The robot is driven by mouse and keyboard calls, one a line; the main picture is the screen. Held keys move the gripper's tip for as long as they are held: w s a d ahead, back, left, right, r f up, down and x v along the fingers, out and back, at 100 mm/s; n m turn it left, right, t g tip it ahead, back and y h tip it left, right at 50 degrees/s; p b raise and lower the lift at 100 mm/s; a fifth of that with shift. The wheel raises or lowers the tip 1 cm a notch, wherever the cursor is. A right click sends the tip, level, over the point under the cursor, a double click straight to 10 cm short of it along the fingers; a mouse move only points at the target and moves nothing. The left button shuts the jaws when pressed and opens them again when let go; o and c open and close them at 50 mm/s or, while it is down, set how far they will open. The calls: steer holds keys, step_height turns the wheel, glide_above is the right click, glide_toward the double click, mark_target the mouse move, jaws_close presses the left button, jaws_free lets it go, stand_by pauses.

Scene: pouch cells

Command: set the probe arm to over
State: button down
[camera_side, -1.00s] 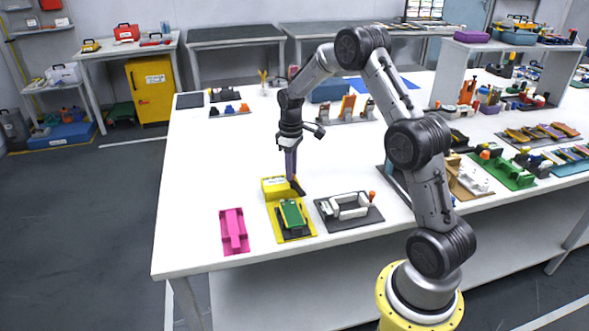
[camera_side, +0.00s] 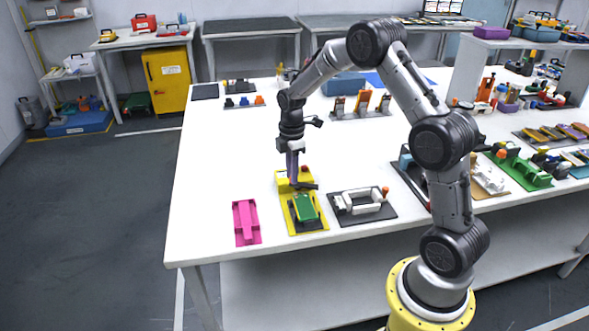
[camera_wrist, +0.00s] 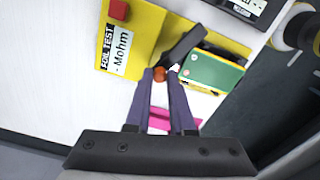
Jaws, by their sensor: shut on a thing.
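The yellow foil-test fixture (camera_side: 283,181) stands near the table's front edge, with a green-topped block (camera_side: 305,208) on its front part. The dark probe arm (camera_side: 306,186) lies crosswise behind the block in the side view. In the wrist view the probe arm (camera_wrist: 184,44) slants along the block's near edge (camera_wrist: 212,73), with an orange knob (camera_wrist: 159,74) at its lower end. My gripper (camera_side: 293,182) has its purple fingers shut at that knob end; in the wrist view the fingertips (camera_wrist: 166,73) meet there and partly hide the grip.
A pink tray (camera_side: 246,222) lies left of the fixture, and a dark base with a white frame (camera_side: 361,203) lies to its right. A red button (camera_wrist: 119,10) is on the fixture.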

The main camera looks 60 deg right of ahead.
steer(key=a+n, duration=0.1)
steer(key=n, duration=0.1)
steer(key=s+a+n, duration=0.1)
steer(key=shift+r+n, duration=0.15)
steer(key=shift+n, duration=0.25)
steer(key=n, duration=0.1)
steer(key=s+a+n, duration=0.1)
steer(key=n, duration=0.1)
steer(key=shift+s+a+n, duration=0.15)
steer(key=shift+s+n, duration=0.15)
steer(key=s+n, duration=0.1)
steer(key=n, duration=0.2)
steer(key=shift+s+a, duration=0.35)
steer(key=shift+s, duration=0.05)
steer(key=shift+s+a+n, duration=0.1)
steer(key=shift+s+n, duration=0.25)
steer(key=shift+n, duration=0.4)
steer(key=shift+s+n, duration=0.35)
steer(key=shift+n, duration=0.4)
steer(key=c, duration=0.8)
jaws_free()
steer(key=shift+s, duration=0.1)
steer(key=shift+o, duration=0.2)
step_height(320, 180, up, 14)
